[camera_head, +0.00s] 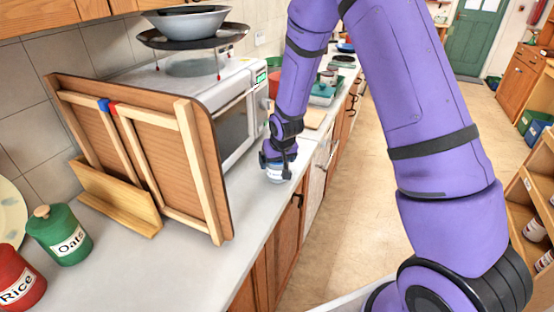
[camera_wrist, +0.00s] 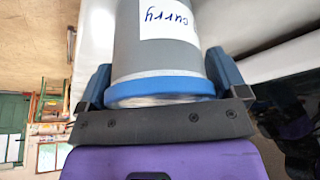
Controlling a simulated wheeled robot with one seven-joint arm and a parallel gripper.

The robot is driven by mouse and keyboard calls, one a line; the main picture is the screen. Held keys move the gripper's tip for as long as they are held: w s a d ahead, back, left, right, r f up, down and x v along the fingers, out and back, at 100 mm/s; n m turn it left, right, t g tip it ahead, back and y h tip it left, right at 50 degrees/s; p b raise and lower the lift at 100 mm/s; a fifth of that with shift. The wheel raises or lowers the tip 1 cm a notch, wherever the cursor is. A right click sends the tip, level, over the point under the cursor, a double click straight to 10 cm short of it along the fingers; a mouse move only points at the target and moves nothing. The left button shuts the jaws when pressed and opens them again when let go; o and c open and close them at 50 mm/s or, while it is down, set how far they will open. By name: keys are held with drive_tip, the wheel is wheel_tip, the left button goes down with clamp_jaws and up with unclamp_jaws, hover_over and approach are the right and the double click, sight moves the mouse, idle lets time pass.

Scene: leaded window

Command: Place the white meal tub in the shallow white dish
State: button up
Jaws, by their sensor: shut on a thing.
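My gripper (camera_head: 277,158) is shut on a meal tub (camera_head: 276,174) over the counter, near the front of the microwave. In the wrist view the tub (camera_wrist: 165,60) looks grey-white, with a blue rim and a white label reading "curry". The fingers of my gripper (camera_wrist: 155,90) stand on both sides of the rim. I cannot tell whether the tub's base touches the counter.
The white microwave (camera_head: 235,115) stands beside my gripper. A wooden framed board (camera_head: 165,165) stands on the counter (camera_head: 215,262). A green Oats jar (camera_head: 60,238) and a red Rice jar (camera_head: 18,280) are at the left. The floor (camera_head: 335,225) is open to the right.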

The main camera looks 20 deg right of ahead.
drive_tip(key=o, duration=0.9)
drive_tip(key=shift+c, duration=0.2)
drive_tip(key=v, duration=1.2)
drive_tip(key=shift+s+r, duration=0.1)
drive_tip(key=shift+r, duration=0.05)
